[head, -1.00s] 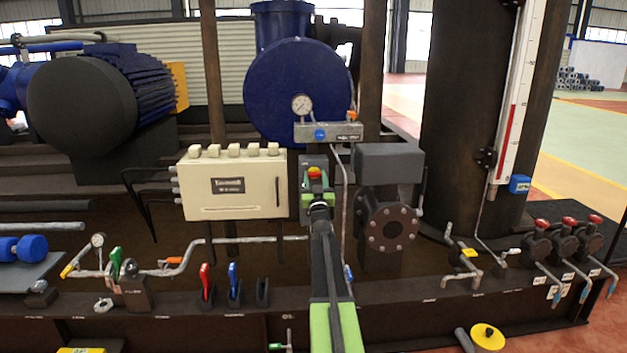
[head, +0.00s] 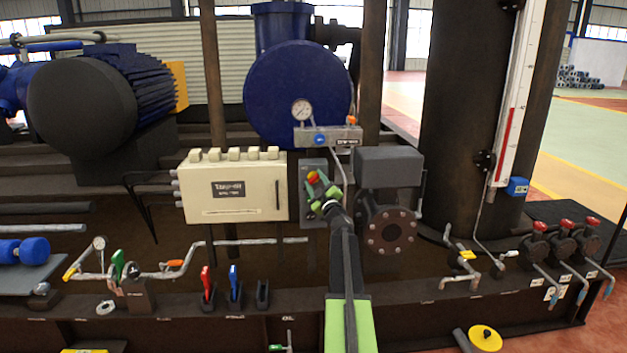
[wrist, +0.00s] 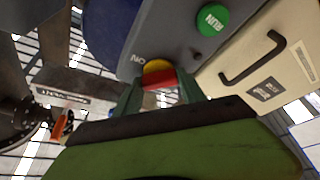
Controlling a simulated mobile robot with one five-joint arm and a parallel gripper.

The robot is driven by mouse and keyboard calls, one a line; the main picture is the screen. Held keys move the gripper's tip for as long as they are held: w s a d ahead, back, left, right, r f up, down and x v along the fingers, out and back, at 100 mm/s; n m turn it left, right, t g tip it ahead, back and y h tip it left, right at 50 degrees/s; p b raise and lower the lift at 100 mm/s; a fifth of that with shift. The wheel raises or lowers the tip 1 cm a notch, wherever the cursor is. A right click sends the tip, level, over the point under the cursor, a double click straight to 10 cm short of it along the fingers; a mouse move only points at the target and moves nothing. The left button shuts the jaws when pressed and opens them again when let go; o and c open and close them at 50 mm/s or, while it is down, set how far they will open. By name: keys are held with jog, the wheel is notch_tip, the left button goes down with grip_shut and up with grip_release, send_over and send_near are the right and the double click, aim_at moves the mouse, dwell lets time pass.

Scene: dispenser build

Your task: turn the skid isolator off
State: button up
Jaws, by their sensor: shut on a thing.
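The skid isolator is a grey box (head: 311,215) on the skid, right of the cream cabinet, with a small red and yellow rotary handle (head: 313,177) on its front. My gripper (head: 318,184) is at that handle, its green fingers tilted in the head view. In the wrist view, the fingers stand on both sides of the red part of the handle (wrist: 158,79) and are shut on it. The yellow part shows just beyond. An "ON" mark (wrist: 138,59) is beside the handle. The handle's lower part is hidden by my gripper.
A green RUN button (wrist: 212,20) is on the same grey panel. The cream cabinet (head: 235,190) stands close on the left. A dark flanged pump body (head: 388,228) stands close on the right. A gauge manifold (head: 328,136) is above.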

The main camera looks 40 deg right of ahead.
jog(key=n+p, duration=0.1)
jog(key=n, duration=0.1)
jog(key=n+y+p, duration=0.1)
jog(key=n, duration=0.1)
jog(key=n+g+y+p, duration=0.1)
jog(key=n, duration=0.1)
jog(key=shift+r+p, duration=0.35)
jog(key=shift+f+n+g+y+p, duration=0.15)
jog(key=shift+n+g+y+p, duration=0.35)
jog(key=shift+n+p, duration=1.1)
jog(key=shift+n+b, duration=0.3)
jog(key=shift+n, duration=0.1)
jog(key=o, duration=1.4)
jog(key=shift+c, duration=0.2)
jog(key=v, duration=1.7)
jog(key=shift+s, duration=0.3)
